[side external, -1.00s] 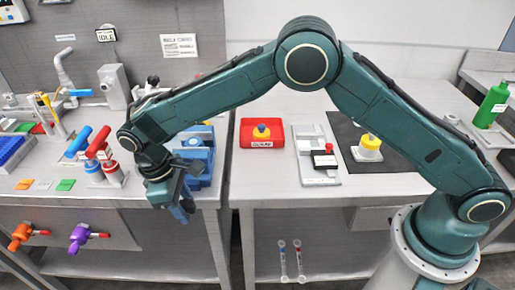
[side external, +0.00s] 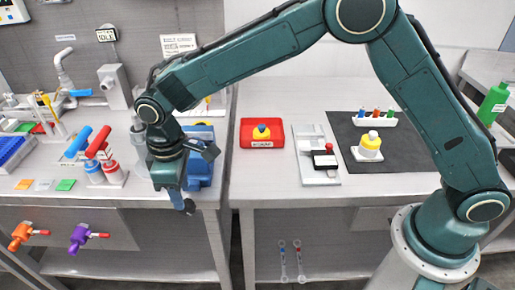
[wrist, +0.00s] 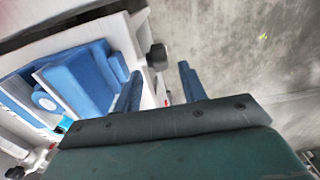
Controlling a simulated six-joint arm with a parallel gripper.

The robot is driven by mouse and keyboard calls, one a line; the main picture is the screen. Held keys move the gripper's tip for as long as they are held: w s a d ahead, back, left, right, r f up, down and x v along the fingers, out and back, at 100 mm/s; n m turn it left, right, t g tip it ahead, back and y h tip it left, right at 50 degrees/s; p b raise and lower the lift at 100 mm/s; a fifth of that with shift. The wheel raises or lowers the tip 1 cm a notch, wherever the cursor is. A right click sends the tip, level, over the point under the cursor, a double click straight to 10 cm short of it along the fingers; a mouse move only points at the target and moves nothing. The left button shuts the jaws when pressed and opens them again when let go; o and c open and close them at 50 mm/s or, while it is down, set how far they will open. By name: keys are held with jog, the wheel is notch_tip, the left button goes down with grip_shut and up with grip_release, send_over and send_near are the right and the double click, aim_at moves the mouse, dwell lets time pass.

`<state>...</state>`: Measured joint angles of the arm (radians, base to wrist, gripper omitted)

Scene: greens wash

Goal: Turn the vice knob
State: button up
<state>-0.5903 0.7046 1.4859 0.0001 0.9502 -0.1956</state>
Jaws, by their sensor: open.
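The blue vice (side external: 206,172) stands at the front edge of the left bench, partly hidden behind my gripper. In the wrist view the vice (wrist: 75,85) fills the left side. A black vice knob (wrist: 157,57) sticks out at its right side, past the pale bench edge. My gripper (wrist: 160,72) is open, with one blue finger on each side of the knob's line. The knob appears just beyond the fingertips, and I see no contact. In the side view my gripper (side external: 180,203) points down at the bench front. A dark round end beside the fingers there may be the knob.
Red and blue handled fixtures (side external: 98,155) stand left of the vice. Orange (side external: 20,235) and purple (side external: 80,237) valves jut from the bench front. A red box with a button (side external: 262,133) sits on the right bench. Space before the bench is clear.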

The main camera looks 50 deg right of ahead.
notch_tip(320, 180, up, 9)
jog(key=s+d+r+m, duration=0.1)
jog(key=s+d+r, duration=0.1)
jog(key=d, duration=0.3)
jog(key=s+d+r+m+t, duration=0.1)
jog(key=s+d+r, duration=0.2)
jog(key=d+r, duration=0.2)
jog(key=s+d+r+m+t, duration=0.1)
jog(key=s+d+r, duration=0.1)
jog(key=d+r, duration=0.2)
jog(key=shift+s+d+m+y, duration=0.35)
jog(key=shift+d+m+y, duration=0.05)
jog(key=shift+d, duration=1)
jog(key=n+g, duration=0.2)
jog(key=n, duration=0.2)
send_over(186, 200)
jog(key=a, duration=0.1)
notch_tip(186, 200, down, 11)
jog(key=shift+w+f+h, duration=0.15)
jog(key=shift+f+h, duration=0.05)
jog(key=shift+h, duration=0.2)
jog(key=shift+f, duration=0.15)
notch_tip(186, 200, down, 14)
jog(key=shift+r, duration=0.25)
